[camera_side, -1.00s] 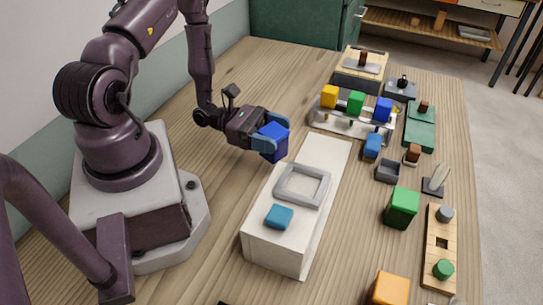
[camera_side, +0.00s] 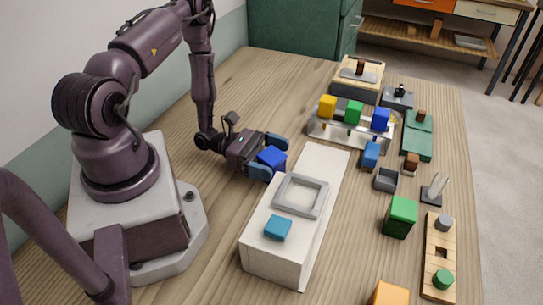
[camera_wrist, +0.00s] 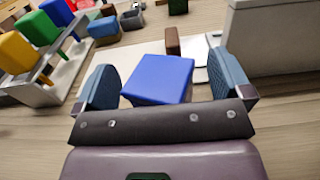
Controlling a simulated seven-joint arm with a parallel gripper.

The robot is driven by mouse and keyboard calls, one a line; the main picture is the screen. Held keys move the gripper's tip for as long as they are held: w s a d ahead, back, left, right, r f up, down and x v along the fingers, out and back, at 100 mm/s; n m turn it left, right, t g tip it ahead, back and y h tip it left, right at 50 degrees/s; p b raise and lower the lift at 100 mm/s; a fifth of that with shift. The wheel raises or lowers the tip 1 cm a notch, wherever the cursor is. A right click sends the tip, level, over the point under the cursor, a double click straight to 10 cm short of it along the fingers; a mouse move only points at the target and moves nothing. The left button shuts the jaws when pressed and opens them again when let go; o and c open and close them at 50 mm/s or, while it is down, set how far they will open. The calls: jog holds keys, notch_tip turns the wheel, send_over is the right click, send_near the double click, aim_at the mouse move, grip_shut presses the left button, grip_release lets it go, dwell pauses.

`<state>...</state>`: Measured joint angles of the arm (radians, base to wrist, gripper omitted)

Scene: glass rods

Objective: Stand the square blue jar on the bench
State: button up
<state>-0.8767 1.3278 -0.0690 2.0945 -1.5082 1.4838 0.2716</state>
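The square blue jar (camera_side: 272,159) is on the bench (camera_side: 165,255), left of the long white block. It looks upright, though its base is hidden in the side view. My gripper (camera_side: 270,158) lies low and nearly level around the jar, with one finger on each side. In the wrist view the jar (camera_wrist: 158,80) stands between the two spread fingers of my gripper (camera_wrist: 166,86). A gap shows on both sides of it, so the gripper is open.
The white block (camera_side: 272,258) is close beside the jar and carries a grey square frame (camera_side: 302,195) and a blue lid-like piece (camera_side: 278,228). A rack (camera_side: 350,132) with yellow, green and blue blocks stands behind. A green box (camera_side: 401,216) stands right.

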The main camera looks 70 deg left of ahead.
jog(key=shift+r, duration=0.1)
jog(key=v, duration=1.1)
jog(key=shift+s+a+r, duration=0.1)
jog(key=shift+s+a, duration=0.15)
jog(key=d+r+m+g+y, duration=0.3)
jog(key=d+r+m+y, duration=0.3)
jog(key=r+m, duration=0.7)
jog(key=s+d+r+m+g+y, duration=0.1)
jog(key=d+r+m+g+y, duration=0.3)
jog(key=r+m, duration=0.9)
jog(key=d+r+y, duration=0.2)
jog(key=d+r, duration=0.1)
jog(key=r, duration=0.1)
jog(key=shift+m+g+y, duration=0.3)
jog(key=shift+y, duration=0.1)
jog(key=shift+s+d+r, duration=0.1)
jog(key=shift+d+r, duration=0.1)
jog(key=shift+r, duration=0.15)
jog(key=shift+c, duration=1.1)
